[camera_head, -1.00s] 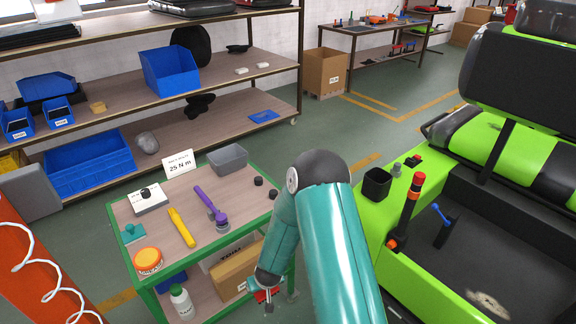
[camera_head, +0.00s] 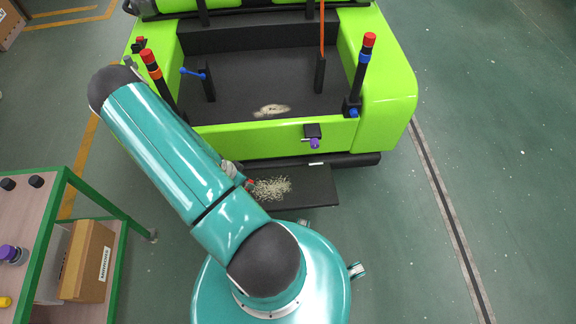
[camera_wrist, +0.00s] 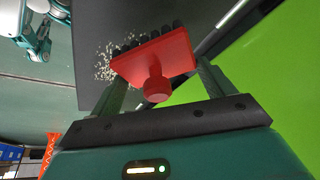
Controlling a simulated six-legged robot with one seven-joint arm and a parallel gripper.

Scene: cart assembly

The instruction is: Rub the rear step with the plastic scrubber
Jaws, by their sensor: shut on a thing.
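The rear step (camera_head: 318,190) is a dark flat board sticking out low behind the green cart. A patch of pale crumbly dirt (camera_head: 272,188) lies on its left half. In the wrist view the step (camera_wrist: 90,25) is the dark panel, with the speckled dirt (camera_wrist: 103,62) beside the scrubber. The plastic scrubber (camera_wrist: 155,57) is red with a round knob and black bristle tufts. My gripper (camera_wrist: 158,95) is shut on the scrubber. In the head view my gripper (camera_head: 245,182) is at the left end of the dirt, mostly hidden by my arm. I cannot tell whether the bristles touch the step.
The green cart (camera_head: 270,137) stands directly behind the step, with a purple-tipped hitch part (camera_head: 314,143) above it. A green-framed trolley (camera_head: 62,175) with a cardboard box (camera_head: 88,262) is at left. Floor to the right is clear.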

